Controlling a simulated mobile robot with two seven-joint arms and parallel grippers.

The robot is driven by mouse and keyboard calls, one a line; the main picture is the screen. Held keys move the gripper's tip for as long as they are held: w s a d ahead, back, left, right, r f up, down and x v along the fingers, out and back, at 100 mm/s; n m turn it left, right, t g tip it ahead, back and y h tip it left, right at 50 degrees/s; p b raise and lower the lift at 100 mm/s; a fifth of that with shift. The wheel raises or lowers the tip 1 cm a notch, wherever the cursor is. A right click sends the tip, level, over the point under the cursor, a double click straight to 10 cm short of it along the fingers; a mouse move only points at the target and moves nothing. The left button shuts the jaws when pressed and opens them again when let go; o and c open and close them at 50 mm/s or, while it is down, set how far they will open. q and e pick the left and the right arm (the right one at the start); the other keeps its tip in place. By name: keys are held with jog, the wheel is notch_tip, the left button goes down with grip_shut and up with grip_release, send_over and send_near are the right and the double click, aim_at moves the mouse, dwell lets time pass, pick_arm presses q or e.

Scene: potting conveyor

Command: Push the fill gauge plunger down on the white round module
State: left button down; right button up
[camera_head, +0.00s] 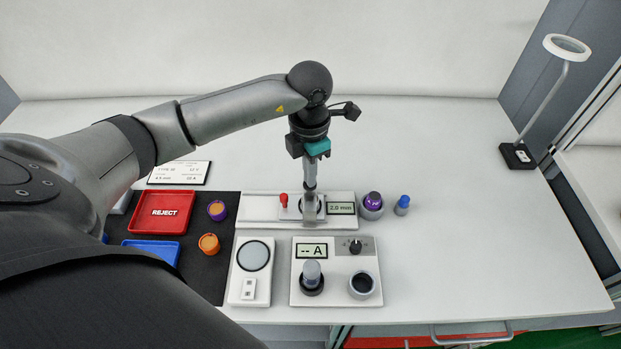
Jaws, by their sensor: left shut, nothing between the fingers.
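The fill gauge is a long white block (257,210) in the middle of the table, with a small display (341,208) reading 2.0 mm. A red-topped piece (284,201) stands on it, left of the gripper. My left gripper (311,213) points straight down over the block between the red piece and the display. Its fingers are shut with nothing held. A pale round part shows around the fingertips, but the fingers hide most of it, so the white round module and the plunger cannot be made out clearly. I cannot tell whether the fingertips touch anything. My right gripper is not in view.
In front are a white unit with a round pad (254,256) and a meter (364,292) showing "-- A". Purple (373,200) and blue (402,205) pieces stand right. A red REJECT tray (161,224) and blue tray (139,244) lie left. The table's right side is clear up to a ring lamp (566,47).

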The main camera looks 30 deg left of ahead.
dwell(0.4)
pick_arm(q)
notch_tip(320, 180, up, 8)
jog(key=p, duration=0.6)
dwell(0.7)
